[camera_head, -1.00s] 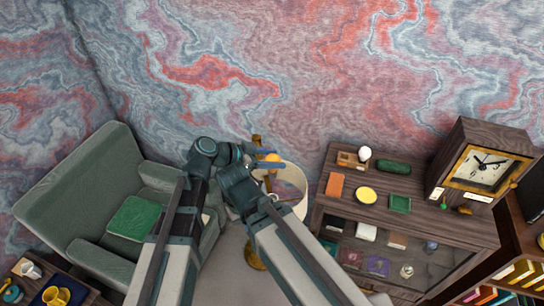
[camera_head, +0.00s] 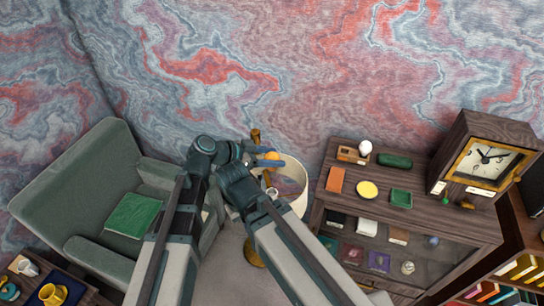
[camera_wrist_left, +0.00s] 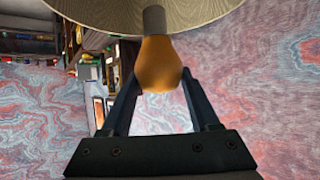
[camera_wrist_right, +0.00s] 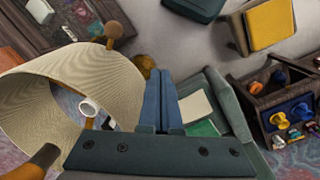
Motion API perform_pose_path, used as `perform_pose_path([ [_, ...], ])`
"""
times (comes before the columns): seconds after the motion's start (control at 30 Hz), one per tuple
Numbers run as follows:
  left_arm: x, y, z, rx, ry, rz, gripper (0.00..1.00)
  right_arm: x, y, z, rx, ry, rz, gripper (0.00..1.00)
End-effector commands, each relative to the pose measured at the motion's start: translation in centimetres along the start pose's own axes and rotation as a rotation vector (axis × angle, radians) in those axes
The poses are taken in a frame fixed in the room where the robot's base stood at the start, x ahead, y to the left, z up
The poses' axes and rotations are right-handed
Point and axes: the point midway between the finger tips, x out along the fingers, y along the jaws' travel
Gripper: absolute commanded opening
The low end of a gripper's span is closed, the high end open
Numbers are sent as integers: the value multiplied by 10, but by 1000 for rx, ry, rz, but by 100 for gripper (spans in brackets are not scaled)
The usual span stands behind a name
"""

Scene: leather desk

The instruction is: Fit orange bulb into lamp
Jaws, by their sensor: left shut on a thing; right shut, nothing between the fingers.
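The orange bulb (camera_head: 272,155) is held in my left gripper (camera_head: 268,161) beside the lamp's pale shade (camera_head: 292,188). In the left wrist view the bulb (camera_wrist_left: 158,65) sits between the fingers, with its grey base pointing up and overlapping the shade (camera_wrist_left: 205,14). I cannot tell whether the base touches the lamp. In the right wrist view the shade (camera_wrist_right: 105,85) is left of my right gripper (camera_wrist_right: 162,85), which is shut and empty. A small white ring (camera_wrist_right: 88,109) shows inside the shade. My arms hide part of the lamp in the head view.
A green armchair (camera_head: 80,180) with a green cushion (camera_head: 138,215) stands left. A wooden cabinet (camera_head: 460,228) with small items and a clock (camera_head: 482,163) stands right of the lamp. The patterned wall is behind.

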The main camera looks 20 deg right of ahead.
Motion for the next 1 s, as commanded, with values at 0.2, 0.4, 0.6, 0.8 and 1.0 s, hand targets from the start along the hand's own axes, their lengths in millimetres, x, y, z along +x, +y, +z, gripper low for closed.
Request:
perform_pose_path([
  [0.2, 5, 0, 9, 0, 0, 0, 8, 10, -1, -1, -6, 0, 1, 0],
  [0.4, 9, 0, 16, 0, 0, 0, 8, 18, -1, -1, -11, 1, 1, 0],
  [0.6, 12, 0, 23, 0, 0, 0, 8, 26, -2, -2, -15, 1, 2, 0],
  [0.8, 16, 0, 29, 0, 0, 0, 8, 33, -3, -2, -18, 1, 2, 0],
  [1.0, 20, 0, 36, 0, 0, 0, 8, 41, -3, -3, -21, 1, 2, 0],
])
